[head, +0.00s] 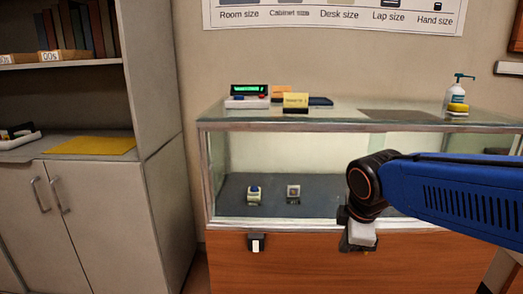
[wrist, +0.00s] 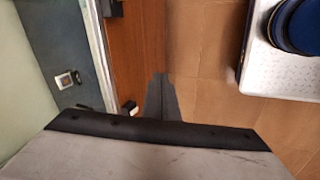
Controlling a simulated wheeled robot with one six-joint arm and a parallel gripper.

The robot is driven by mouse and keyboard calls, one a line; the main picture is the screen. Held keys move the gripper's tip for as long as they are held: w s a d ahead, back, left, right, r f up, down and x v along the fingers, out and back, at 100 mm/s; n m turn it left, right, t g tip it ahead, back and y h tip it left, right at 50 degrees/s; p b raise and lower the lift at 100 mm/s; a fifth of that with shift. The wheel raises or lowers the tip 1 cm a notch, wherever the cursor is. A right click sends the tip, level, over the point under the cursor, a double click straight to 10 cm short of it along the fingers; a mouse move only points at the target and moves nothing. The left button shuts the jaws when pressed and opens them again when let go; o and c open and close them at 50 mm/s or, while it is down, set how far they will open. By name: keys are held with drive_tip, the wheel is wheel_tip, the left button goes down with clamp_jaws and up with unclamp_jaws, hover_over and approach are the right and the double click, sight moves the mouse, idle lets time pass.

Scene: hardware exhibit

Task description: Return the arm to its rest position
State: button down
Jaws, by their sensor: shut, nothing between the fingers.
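My blue arm (head: 450,195) reaches in from the right side of the head view, in front of the glass display case. My gripper (head: 355,243) hangs at its end before the case's wooden lower front, pointing down. In the wrist view its dark fingers (wrist: 160,97) are together with nothing between them. Its tips are small and partly hidden in the head view.
The display case (head: 300,222) holds two small items (head: 254,194) (head: 293,193). A display device (head: 248,96), yellow card (head: 296,102) and pump bottle (head: 456,96) stand on top. A cabinet (head: 105,215) is left. Brown floor (wrist: 205,75) shows below the gripper.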

drive_tip(key=s+d+f+m, duration=0.1)
drive_tip(key=s+d+m, duration=0.3)
drive_tip(key=s+m, duration=0.3)
drive_tip(key=s+d+f+m, duration=0.2)
drive_tip(key=s+d+m, duration=0.2)
drive_tip(key=s+m, duration=0.3)
drive_tip(key=shift+s+f+m+t, duration=0.25)
drive_tip(key=shift+s+m+t, duration=0.1)
drive_tip(key=shift+m, duration=0.45)
idle(0.6)
